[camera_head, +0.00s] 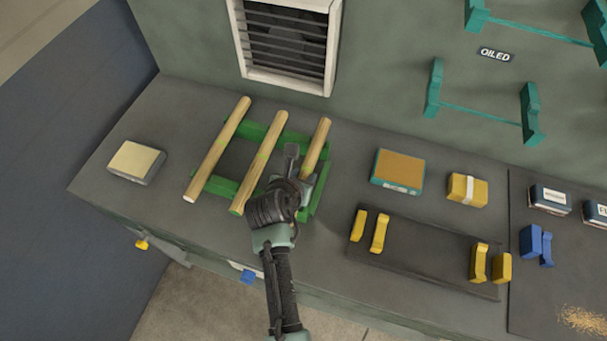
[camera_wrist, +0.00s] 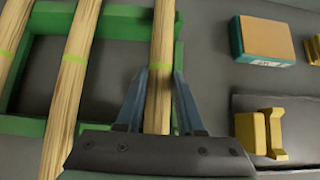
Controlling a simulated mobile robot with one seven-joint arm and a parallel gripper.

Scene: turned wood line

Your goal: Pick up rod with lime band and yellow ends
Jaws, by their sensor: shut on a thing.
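Three pale wooden rods lie side by side across a green rack (camera_head: 226,187). The right rod (camera_head: 317,142) is between the fingers of my gripper (camera_head: 303,180), which is shut on it. In the wrist view the fingers (camera_wrist: 160,82) stand on both sides of this rod (camera_wrist: 163,30), just below its lime band. The middle rod (camera_head: 258,163) and left rod (camera_head: 216,150) also show lime bands in the wrist view. Their end colours look yellowish, but are hard to tell apart. My gripper hides the near part of the right rod in the head view.
A tan-topped block (camera_head: 136,162) lies left of the rack. An orange-topped teal box (camera_head: 398,171) and a yellow block (camera_head: 467,190) lie to the right. A dark board (camera_head: 430,250) with yellow supports is in front of them. A vented wall stands behind.

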